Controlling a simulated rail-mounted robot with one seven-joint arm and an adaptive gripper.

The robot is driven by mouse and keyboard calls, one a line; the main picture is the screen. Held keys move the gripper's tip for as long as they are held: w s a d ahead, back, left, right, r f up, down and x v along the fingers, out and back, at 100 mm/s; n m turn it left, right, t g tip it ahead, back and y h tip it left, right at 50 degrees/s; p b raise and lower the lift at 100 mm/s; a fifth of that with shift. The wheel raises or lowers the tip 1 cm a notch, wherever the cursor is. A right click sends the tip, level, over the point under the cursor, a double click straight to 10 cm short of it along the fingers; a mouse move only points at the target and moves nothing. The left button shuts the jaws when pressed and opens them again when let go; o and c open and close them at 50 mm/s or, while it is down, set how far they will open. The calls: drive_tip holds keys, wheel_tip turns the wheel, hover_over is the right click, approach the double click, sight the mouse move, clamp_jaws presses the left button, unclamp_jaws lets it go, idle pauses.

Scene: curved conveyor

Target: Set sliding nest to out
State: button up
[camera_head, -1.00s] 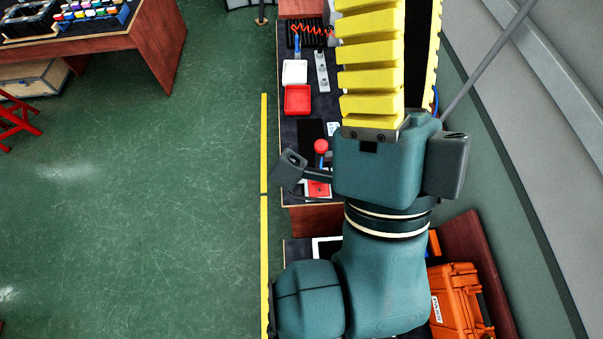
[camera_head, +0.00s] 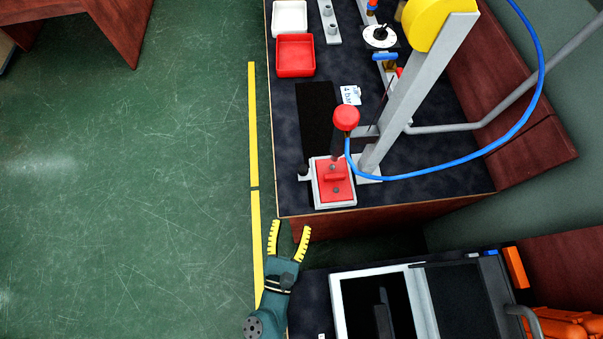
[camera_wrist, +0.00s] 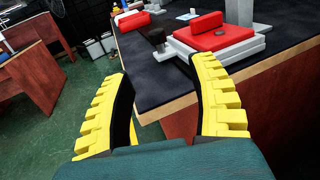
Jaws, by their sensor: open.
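The likely sliding nest is a red block on a light grey base plate (camera_head: 347,201), near the front left corner of the dark-topped bench. The red block (camera_head: 325,172) has a raised bar on top, and a red ball knob (camera_head: 346,117) on a dark stem stands behind it. A small dark knob on a grey tab sticks out at its left. It also shows in the wrist view (camera_wrist: 215,33), beyond the fingers. My gripper (camera_head: 288,240) is open and empty, with yellow fingers, just off the bench's front edge and apart from the nest.
A red tray (camera_head: 295,56) and a white tray (camera_head: 289,18) lie further back on the bench. A grey slanted post (camera_head: 420,85) and a blue hose (camera_head: 450,171) stand right of the nest. A second bench with a framed black panel (camera_head: 375,305) is nearer. Green floor lies left.

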sight(302, 174)
drive_tip(key=w+d, duration=0.1)
drive_tip(key=w, duration=1)
drive_tip(key=w+d+b, duration=0.1)
drive_tip(key=w, duration=0.4)
drive_tip(key=shift+w+d, duration=0.3)
drive_tip(key=shift+c, duration=0.4)
clamp_jaws()
